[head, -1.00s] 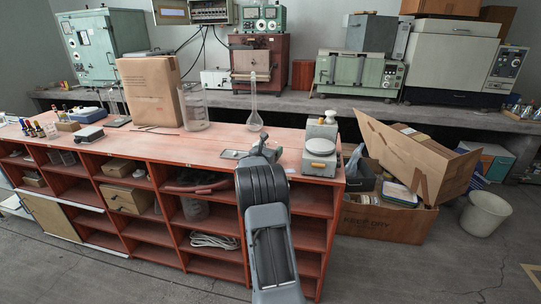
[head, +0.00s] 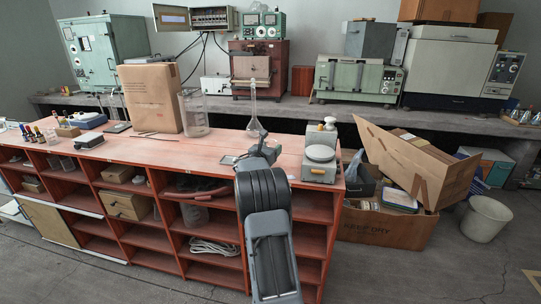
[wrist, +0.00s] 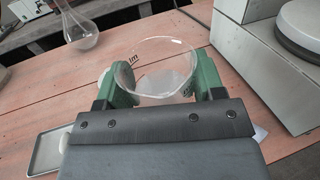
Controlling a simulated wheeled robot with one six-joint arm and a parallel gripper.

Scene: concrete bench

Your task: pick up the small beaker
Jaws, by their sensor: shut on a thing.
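The small beaker (wrist: 163,85) is clear glass with dark markings and shows in the wrist view. It stands between the two green fingers of my gripper (wrist: 165,84), which touch it on both sides. Its round rim faces the camera and it looks empty. My gripper is shut on it. In the head view, my gripper (head: 263,150) is over the red-topped bench (head: 220,148), between the flask and the balance, and the beaker is hidden by my arm. I cannot tell whether the beaker's base touches the bench.
A long-necked flask (head: 254,125) stands just behind my gripper. A balance (head: 319,166) stands close on the right. A small metal tray (wrist: 48,153) lies to the left. A tall glass jar (head: 194,113) and a cardboard box (head: 151,98) stand further left.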

